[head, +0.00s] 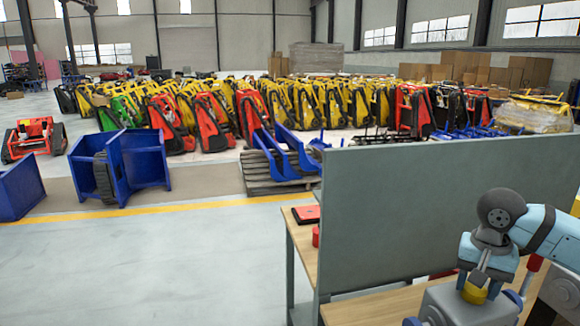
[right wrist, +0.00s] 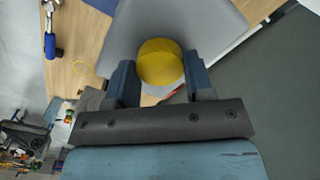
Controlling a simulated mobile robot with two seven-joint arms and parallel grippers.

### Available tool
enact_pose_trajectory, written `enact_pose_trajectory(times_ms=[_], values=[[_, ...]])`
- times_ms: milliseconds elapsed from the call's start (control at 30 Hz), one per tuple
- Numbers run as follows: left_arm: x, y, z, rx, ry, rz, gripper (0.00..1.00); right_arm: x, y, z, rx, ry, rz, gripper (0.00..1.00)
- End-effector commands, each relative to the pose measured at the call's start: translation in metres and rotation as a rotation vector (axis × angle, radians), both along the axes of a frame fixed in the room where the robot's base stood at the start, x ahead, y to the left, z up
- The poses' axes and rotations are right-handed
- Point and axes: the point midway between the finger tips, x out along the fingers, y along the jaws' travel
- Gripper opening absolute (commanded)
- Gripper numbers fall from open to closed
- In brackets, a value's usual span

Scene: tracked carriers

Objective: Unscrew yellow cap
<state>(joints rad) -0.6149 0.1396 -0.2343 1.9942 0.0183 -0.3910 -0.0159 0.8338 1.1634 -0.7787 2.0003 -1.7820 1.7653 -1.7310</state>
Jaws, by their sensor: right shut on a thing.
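The yellow cap (head: 473,294) sits on top of a grey container (head: 448,305) on the wooden bench at the lower right of the head view. My right gripper (head: 480,280) points down from above and is shut on the cap, partly hiding it. In the right wrist view the round yellow cap (right wrist: 160,58) lies between the two fingers of the gripper (right wrist: 161,80), with the grey container (right wrist: 205,18) behind it. I cannot tell whether the cap has turned on the container. My left gripper is not in view.
A tall grey-green panel (head: 430,215) stands along the bench (head: 380,310). A red object (head: 306,214) lies on the bench left of it. Blue carriers (head: 140,165) stand on the floor beyond, before rows of yellow and red tracked machines. The floor at lower left is clear.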

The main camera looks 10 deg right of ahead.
Motion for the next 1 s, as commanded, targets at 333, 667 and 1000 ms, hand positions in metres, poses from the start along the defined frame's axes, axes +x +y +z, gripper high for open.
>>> enact_pose_trajectory(times_ms=[333, 667, 1000], values=[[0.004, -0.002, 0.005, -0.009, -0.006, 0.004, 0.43, 0.0, 0.0, 0.0, 0.0, 0.004, 0.074, 0.28], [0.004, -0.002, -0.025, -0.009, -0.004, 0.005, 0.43, 0.0, 0.0, -0.005, -0.002, 0.0, 0.403, 0.28], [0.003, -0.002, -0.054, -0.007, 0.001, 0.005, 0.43, 0.0, 0.0, -0.003, -0.003, 0.001, 0.875, 0.28]])
